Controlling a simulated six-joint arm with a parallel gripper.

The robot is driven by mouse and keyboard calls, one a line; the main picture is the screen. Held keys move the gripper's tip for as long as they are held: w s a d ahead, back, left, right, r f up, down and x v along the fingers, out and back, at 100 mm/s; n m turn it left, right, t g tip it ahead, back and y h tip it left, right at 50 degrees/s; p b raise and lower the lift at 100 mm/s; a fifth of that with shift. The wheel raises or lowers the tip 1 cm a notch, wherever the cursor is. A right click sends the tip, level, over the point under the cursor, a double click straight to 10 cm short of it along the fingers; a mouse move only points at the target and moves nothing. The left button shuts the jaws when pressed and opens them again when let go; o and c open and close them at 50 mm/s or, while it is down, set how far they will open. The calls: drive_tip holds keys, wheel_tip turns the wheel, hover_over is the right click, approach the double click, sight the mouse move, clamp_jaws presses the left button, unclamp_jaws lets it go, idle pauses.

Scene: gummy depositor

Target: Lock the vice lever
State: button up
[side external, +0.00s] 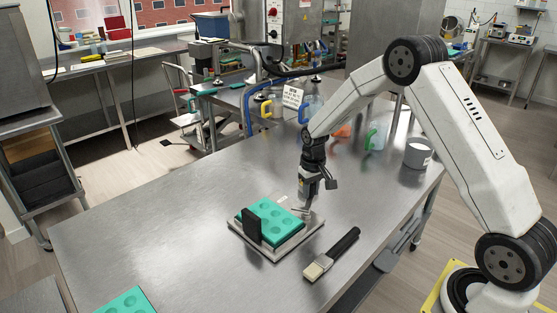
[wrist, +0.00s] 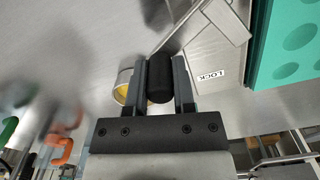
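The vice (side external: 285,251) is a flat metal base on the table, with a teal mould (side external: 271,218) on it and an upright black plate (side external: 251,226) at its front left. My gripper (side external: 305,207) points down at the vice's back right corner. In the wrist view, the lever's black cylindrical handle (wrist: 160,78) lies between my gripper's fingers (wrist: 160,85), which appear to touch it on both sides. The lever's metal rod (wrist: 195,22) runs from the handle toward the top. A "LOCK" label (wrist: 210,76) sits on the metal right of the handle, beside the mould.
A grey tub (side external: 418,153) and several jugs with coloured handles (side external: 376,137) stand toward the back. Another teal mould (side external: 127,301) is at the near left edge. The table's left side is clear.

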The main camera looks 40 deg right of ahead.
clamp_jaws()
idle(1.1)
